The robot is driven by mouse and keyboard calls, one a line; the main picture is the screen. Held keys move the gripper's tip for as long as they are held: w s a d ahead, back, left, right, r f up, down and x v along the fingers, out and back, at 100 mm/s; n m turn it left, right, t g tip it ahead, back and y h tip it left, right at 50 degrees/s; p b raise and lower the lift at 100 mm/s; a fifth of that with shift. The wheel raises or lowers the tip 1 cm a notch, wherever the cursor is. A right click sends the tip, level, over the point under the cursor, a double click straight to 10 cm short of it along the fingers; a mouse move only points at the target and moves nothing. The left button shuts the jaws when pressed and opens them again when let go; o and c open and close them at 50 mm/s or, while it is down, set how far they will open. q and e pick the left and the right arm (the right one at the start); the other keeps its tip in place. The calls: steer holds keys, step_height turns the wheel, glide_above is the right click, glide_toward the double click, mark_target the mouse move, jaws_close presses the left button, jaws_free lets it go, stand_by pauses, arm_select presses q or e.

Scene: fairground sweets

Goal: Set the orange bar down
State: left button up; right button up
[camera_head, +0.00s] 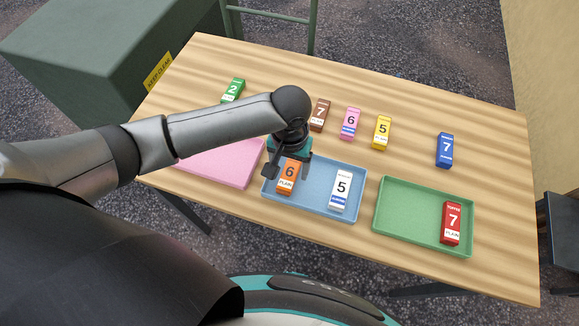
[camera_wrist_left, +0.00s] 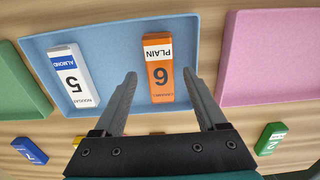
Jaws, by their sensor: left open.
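The orange bar (camera_head: 287,176), marked 6 and PLAIN, lies in the left part of the blue tray (camera_head: 313,208). In the left wrist view the orange bar (camera_wrist_left: 157,72) shows between the two fingers, with gaps on both sides. My left gripper (camera_head: 283,168) is open at the bar, over the blue tray; it also shows in the left wrist view (camera_wrist_left: 162,85). The wrist hides part of the tray's back edge in the head view. A white bar (camera_head: 340,188) marked 5 lies in the same tray, to the right. My right gripper is out of view.
A pink tray (camera_head: 225,166) stands left and a green tray (camera_head: 408,230) right, holding a red bar (camera_head: 451,222).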

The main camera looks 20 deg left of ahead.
mark_target(289, 173)
arm_select(q)
step_height(289, 173, up, 11)
steer(key=p, duration=0.2)
